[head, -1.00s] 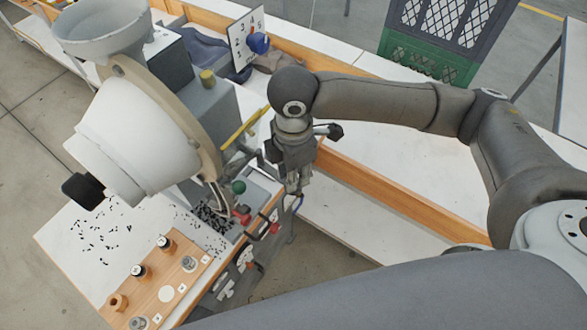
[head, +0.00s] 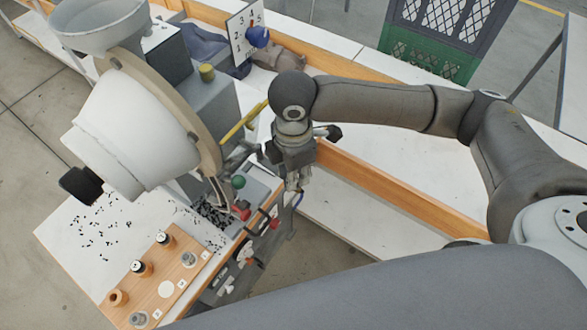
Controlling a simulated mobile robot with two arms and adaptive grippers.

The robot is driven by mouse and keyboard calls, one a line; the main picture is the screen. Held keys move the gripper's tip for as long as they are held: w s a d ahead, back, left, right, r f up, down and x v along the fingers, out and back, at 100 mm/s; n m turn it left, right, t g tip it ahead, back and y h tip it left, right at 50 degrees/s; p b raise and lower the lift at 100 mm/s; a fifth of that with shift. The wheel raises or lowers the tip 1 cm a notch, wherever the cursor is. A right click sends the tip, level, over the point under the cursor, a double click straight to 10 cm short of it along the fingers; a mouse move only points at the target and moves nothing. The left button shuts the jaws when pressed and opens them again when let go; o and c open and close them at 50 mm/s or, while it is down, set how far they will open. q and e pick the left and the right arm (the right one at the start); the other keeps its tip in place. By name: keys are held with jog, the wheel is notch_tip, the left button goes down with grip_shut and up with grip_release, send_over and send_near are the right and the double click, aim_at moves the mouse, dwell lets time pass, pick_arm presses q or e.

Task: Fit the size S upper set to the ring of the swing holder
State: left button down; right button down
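The wooden tool rack (head: 172,306) lies on the white table at the lower left. It carries two black-topped pieces (head: 141,268), metal pieces (head: 189,259), a white disc (head: 166,288) and a wooden cup (head: 118,297). The labels are too small to read, so I cannot tell which piece is the size S upper set. The eyelet press (head: 205,115) stands behind, with a green knob (head: 239,182) and a red part (head: 241,209) low on it. I cannot make out the swing holder's ring. My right gripper (head: 294,188) points down right of the knob; its fingers are too small to read. My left gripper is out of view.
Loose black eyelets (head: 100,235) are scattered on the white table, with more in a tray (head: 213,214) at the press. A numbered sign (head: 245,36) stands behind. A green crate (head: 430,60) is at the back right. White shelf surface (head: 400,165) lies clear under my arm.

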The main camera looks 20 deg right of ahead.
jog(key=c, duration=1.2)
grip_release()
jog(key=shift+o, duration=0.2)
jog(key=shift+r, duration=0.15)
jog(key=shift+r+p, duration=0.3)
jog(key=shift+r, duration=2.1)
